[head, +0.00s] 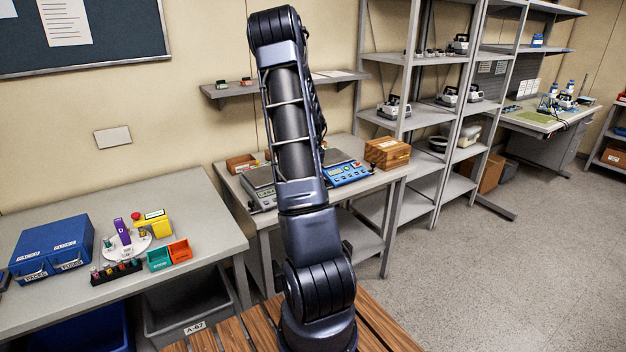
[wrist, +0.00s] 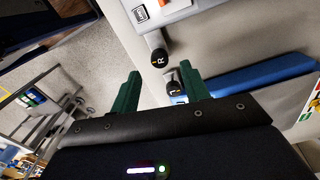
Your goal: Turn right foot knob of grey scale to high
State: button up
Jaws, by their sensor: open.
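The grey scale (head: 262,187) stands on the middle table, partly hidden behind my arm in the head view. In the wrist view, a black foot knob marked R (wrist: 158,60) sticks out from a light grey body. A second black knob, marked L (wrist: 173,86), is just below it, beside my right-hand finger. My gripper (wrist: 160,70) is open, with green fingers apart. The R knob appears between and just past the fingertips, and I see no contact. The knob's setting is too small to read. The gripper is hidden in the head view.
A blue scale (head: 347,172) stands right of my arm, beside a wooden box (head: 387,152). In the wrist view, a blue strip (wrist: 250,75) lies close right of the fingers. The left table holds a blue case (head: 52,248). Open floor lies at the right.

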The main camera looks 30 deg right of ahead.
notch_tip(320, 180, up, 6)
jog(key=shift+r, duration=0.25)
dwell(0.5)
jog(key=s+a+r+n+t+y, duration=0.1)
jog(key=s+a+r+n, duration=0.45)
jog(key=a+r, duration=0.35)
jog(key=s+a+r+n+t, duration=0.1)
jog(key=s+a+r+n, duration=0.45)
jog(key=a, duration=0.65)
jog(key=s+a+r+n+t, duration=0.1)
jog(key=s+a+n, duration=0.3)
jog(key=s, duration=0.6)
jog(key=s+a+r+n+t+h, duration=0.1)
jog(key=s+a+r+n, duration=0.1)
jog(key=s+a+n, duration=0.3)
jog(key=s+a, duration=0.3)
jog(key=s, duration=0.2)
jog(key=shift+s+a+r+t, duration=0.2)
jog(key=shift+r+t, duration=0.1)
jog(key=shift+r, duration=0.1)
